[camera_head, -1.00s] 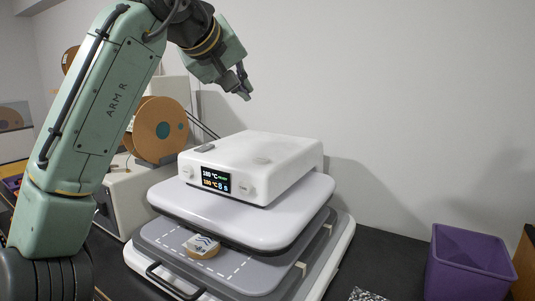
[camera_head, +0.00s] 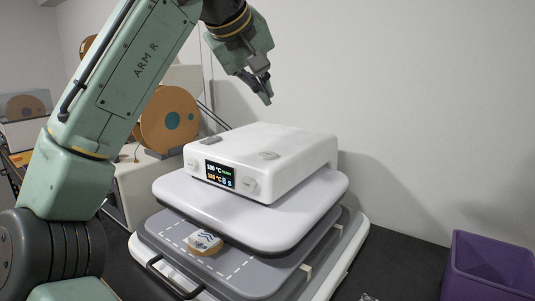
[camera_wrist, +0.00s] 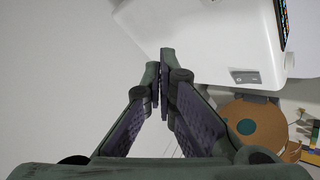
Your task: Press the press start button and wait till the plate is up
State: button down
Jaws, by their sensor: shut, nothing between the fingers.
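The heat press has a white control box (camera_head: 290,151) with a lit display (camera_head: 219,174) showing green and orange text. I cannot tell which is the start button. The upper plate (camera_head: 180,192) stands above the grey lower bed (camera_head: 160,225), with a gap between. A small patterned piece (camera_head: 205,242) lies on the bed. My gripper (camera_head: 268,99) is shut and empty, above the box, apart from it.
Brown spools (camera_head: 155,122) stand at the left behind the press. A purple bin (camera_head: 490,268) is at the lower right. A black handle (camera_head: 170,280) sticks out from the bed's front. The dark table right of the press has free room; the wall is behind.

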jog(key=b, duration=0.2)
send_over(263, 153)
notch_tip(263, 153, down, 7)
jog(key=shift+s+f, duration=0.1)
jog(key=shift+s, duration=0.05)
jog(key=shift+f, duration=0.4)
dwell(1.0)
jog(key=shift+f+b, duration=0.3)
jog(key=shift+f, duration=0.15)
